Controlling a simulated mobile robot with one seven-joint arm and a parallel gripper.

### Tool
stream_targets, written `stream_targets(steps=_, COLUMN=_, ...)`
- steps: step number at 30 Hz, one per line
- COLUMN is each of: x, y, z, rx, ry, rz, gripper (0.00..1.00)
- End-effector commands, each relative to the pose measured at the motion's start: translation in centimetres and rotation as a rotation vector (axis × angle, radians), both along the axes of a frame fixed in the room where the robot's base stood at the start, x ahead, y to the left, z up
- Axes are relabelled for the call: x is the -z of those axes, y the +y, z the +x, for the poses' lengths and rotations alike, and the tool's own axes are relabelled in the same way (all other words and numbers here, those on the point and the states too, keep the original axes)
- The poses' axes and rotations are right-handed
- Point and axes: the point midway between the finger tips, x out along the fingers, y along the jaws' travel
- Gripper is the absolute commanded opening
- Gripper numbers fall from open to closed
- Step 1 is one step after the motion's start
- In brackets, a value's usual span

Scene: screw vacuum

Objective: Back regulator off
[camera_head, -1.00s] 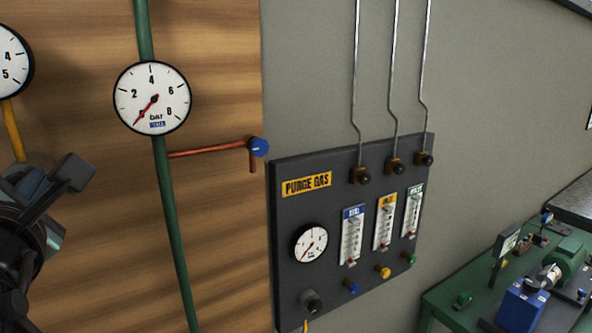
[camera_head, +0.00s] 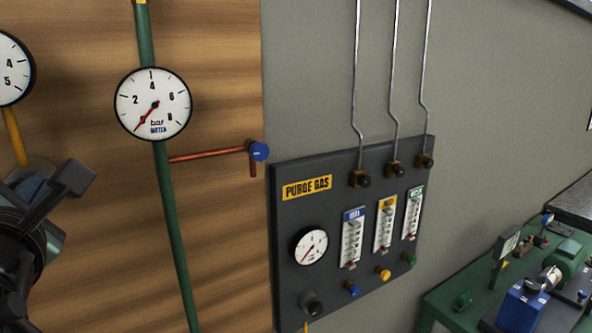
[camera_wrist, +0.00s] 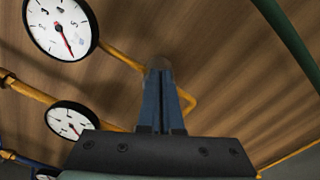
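My gripper (camera_wrist: 162,100) shows in the wrist view with its blue fingers close together, pointing at the wooden wall. A small grey-brown rounded part (camera_wrist: 159,63) is at the fingertips, mostly hidden by them; it may be the regulator's knob. I cannot tell whether the fingers grip it. A large gauge (camera_wrist: 60,25) and a smaller gauge (camera_wrist: 72,123) are left of the fingers, on yellow pipework (camera_wrist: 120,55). In the head view my gripper (camera_head: 32,185) is at the left edge, against a grey round part (camera_head: 38,165) below a gauge (camera_head: 12,70).
A green pipe (camera_head: 172,230) with a water gauge (camera_head: 153,104) and a blue-handled valve (camera_head: 258,151) are right of my gripper. A dark purge gas panel (camera_head: 345,220) hangs farther right. A green bench (camera_head: 455,310) stands at the lower right.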

Motion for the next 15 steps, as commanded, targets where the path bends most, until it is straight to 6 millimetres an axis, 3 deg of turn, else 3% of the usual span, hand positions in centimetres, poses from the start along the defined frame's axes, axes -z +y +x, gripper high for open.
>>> stream_targets(steps=8, x=-0.3, y=-0.3, z=-0.2, rx=-0.009, ry=0.001, rz=-0.002, gripper=0.00)
stream_targets(steps=15, x=-0.3, y=-1.9, z=-2.4, rx=-0.004, ry=0.000, rz=0.000, gripper=0.00)
